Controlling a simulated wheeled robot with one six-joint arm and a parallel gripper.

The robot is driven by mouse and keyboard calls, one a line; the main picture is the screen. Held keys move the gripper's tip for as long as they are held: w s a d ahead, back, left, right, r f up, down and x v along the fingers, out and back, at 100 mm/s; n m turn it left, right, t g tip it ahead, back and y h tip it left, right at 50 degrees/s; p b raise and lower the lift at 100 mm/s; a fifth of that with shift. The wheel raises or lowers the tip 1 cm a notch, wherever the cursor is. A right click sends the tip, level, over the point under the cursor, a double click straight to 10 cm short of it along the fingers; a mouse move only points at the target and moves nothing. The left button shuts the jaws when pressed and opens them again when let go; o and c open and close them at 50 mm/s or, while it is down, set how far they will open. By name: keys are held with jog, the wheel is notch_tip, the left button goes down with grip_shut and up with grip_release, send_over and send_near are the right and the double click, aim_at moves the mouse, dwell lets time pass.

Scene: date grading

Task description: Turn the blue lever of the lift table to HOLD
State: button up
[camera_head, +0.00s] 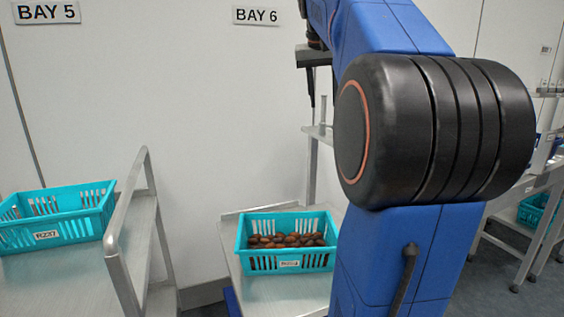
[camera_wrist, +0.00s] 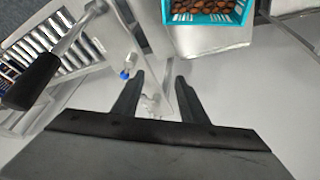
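In the wrist view my gripper (camera_wrist: 160,77) is open, its two black fingers apart with nothing gripped between them. A small blue piece (camera_wrist: 124,74), possibly the blue lever's end, shows just left of the left fingertip. I cannot tell whether they touch. In the head view my gripper (camera_head: 311,88) hangs at the upper middle, partly hidden by my arm. The lift table's pale top (camera_head: 262,295) seems to be the one below it, carrying a teal crate of dates (camera_head: 287,262). No lever or HOLD mark is readable in the head view.
A black-handled metal rod (camera_wrist: 30,82) and a slatted rack (camera_wrist: 75,75) lie left in the wrist view. A trolley with a metal rail (camera_head: 118,262) holds teal crate R237 (camera_head: 60,238). The BAY 5 and BAY 6 wall (camera_head: 160,90) stands behind. Another bench (camera_head: 545,185) stands right.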

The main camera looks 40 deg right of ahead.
jog(key=s+a+f+n+t+y, duration=0.1)
jog(key=s+a+f+n, duration=0.2)
jog(key=a+f, duration=1.1)
jog(key=a+n, duration=0.1)
jog(key=a, duration=0.2)
jog(key=shift+s+a+f+t+y, duration=0.15)
jog(key=shift+a+f+t+y, duration=0.1)
jog(key=shift+a+t+y, duration=0.1)
